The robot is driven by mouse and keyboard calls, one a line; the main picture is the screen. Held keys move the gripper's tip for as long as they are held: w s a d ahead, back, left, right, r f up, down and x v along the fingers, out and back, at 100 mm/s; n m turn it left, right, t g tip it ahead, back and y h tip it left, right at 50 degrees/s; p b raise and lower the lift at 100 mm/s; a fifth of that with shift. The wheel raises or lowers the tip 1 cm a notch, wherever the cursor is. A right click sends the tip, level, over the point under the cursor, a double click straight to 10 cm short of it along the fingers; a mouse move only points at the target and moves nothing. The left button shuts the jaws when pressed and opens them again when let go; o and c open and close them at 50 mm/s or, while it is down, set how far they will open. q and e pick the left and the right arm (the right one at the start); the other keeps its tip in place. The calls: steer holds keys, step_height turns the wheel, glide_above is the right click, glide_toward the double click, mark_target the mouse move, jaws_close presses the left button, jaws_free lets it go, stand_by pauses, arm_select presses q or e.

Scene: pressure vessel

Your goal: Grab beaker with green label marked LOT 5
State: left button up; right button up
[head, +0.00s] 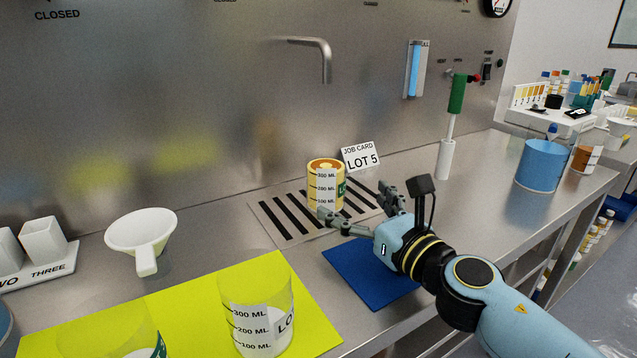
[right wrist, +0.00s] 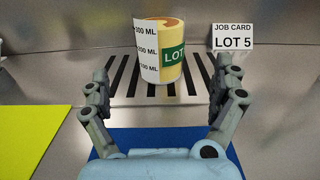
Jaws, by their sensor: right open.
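A beaker with a green label (head: 326,184) and yellow-orange contents stands upright on the slotted drain grate under the spout. In the right wrist view the beaker (right wrist: 160,55) shows a green label reading "LOT"; the rest is turned out of sight. My right gripper (head: 357,208) is open and empty, just in front of the beaker and apart from it. In the right wrist view its two fingers (right wrist: 165,100) are spread, with the beaker beyond and between them. A job card (head: 361,157) reading LOT 5 stands behind the beaker. My left gripper is not in view.
Two clear beakers (head: 257,318) stand on a yellow mat (head: 190,306) at the front left. A blue mat (head: 367,281) lies under my right gripper. A white funnel (head: 140,232) is at the left, and a white holder with a green-handled tool (head: 445,160) is at the right.

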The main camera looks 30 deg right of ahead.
mark_target(336, 187)
steer(key=w, duration=0.4)
steer(key=shift+a+r, duration=0.15)
steer(key=shift+a, duration=0.05)
steer(key=w, duration=0.6)
steer(key=shift+a+r+p, duration=0.1)
steer(key=shift+a+p, duration=0.1)
steer(key=shift+p, duration=0.1)
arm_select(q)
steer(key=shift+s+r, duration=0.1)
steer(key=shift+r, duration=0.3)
arm_select(e)
steer(key=shift+s, duration=0.1)
steer(key=c, duration=1.4)
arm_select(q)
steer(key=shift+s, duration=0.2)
arm_select(e)
steer(key=shift+o, duration=0.2)
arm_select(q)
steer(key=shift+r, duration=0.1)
arm_select(e)
steer(key=shift+r, duration=0.15)
